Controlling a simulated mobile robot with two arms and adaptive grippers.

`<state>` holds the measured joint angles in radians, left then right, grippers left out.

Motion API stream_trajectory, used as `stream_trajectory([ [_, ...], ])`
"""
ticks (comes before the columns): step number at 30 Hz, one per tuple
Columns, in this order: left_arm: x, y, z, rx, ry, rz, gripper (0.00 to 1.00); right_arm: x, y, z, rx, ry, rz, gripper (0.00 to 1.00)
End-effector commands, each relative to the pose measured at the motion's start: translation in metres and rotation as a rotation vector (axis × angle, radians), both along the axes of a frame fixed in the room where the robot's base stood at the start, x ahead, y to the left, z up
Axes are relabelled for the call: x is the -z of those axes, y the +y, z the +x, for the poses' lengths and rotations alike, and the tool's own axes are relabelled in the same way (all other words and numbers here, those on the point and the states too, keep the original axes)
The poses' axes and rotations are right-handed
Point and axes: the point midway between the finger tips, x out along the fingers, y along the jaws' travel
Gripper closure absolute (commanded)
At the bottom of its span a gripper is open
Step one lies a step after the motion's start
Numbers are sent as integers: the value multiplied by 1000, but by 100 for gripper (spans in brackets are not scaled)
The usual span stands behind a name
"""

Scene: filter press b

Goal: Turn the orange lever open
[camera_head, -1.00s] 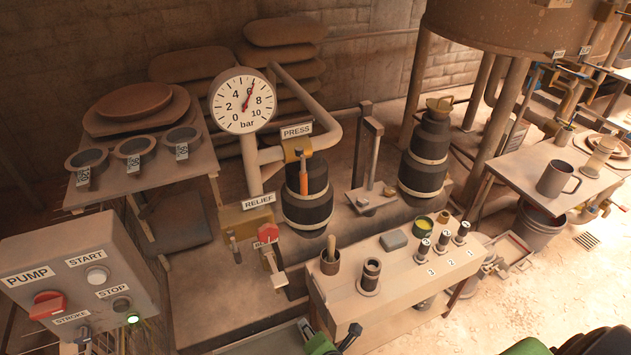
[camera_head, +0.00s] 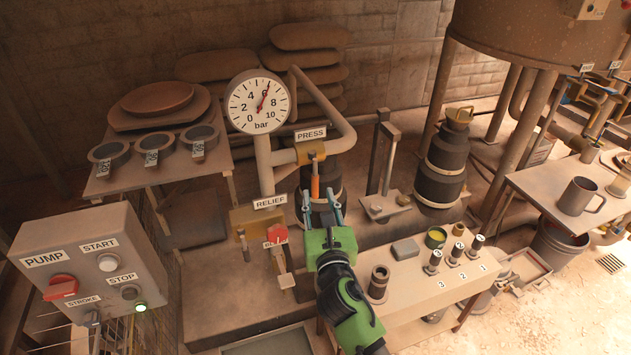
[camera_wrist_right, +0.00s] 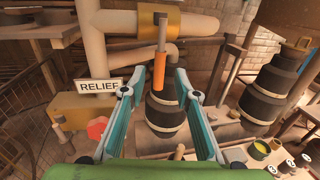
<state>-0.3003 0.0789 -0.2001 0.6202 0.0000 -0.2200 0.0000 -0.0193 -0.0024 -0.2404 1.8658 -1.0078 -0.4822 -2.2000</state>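The orange lever (camera_head: 315,185) hangs straight down from a brass valve (camera_head: 311,152) on the pipe under the PRESS sign (camera_head: 311,134). It also shows in the right wrist view (camera_wrist_right: 159,70), above a black ringed cylinder (camera_wrist_right: 164,110). My right gripper (camera_head: 322,206) is open and empty, pointing up at the lever from below and in front. In the right wrist view its two fingers (camera_wrist_right: 153,84) stand apart, with the lever's lower end appearing between their tips. I cannot tell whether they touch it. My left gripper is not in view.
The RELIEF valve body (camera_head: 245,221) and a red knob (camera_head: 277,235) sit left of my gripper. A dial gauge (camera_head: 258,101) stands above. The small bench (camera_head: 410,275) with cups and numbered plugs is at right. The pump box (camera_head: 85,255) is at far left.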

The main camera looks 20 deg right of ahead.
Motion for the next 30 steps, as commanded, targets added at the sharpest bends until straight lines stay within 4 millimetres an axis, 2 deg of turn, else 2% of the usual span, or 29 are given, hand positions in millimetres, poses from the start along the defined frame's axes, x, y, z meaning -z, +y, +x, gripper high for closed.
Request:
stream_trajectory([
  [3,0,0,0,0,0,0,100,-1,-4,26,1,-1,2,71],
  [9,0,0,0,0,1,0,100,0,-9,55,0,1,2,71],
  [15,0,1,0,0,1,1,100,0,-11,66,0,1,2,71],
  [23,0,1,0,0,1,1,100,1,-11,66,0,1,2,71],
  [26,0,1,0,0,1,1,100,1,-11,66,-1,1,3,97],
  [27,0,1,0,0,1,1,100,1,-11,66,-1,1,2,100],
  [30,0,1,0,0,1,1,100,1,-11,66,-1,2,2,100],
])
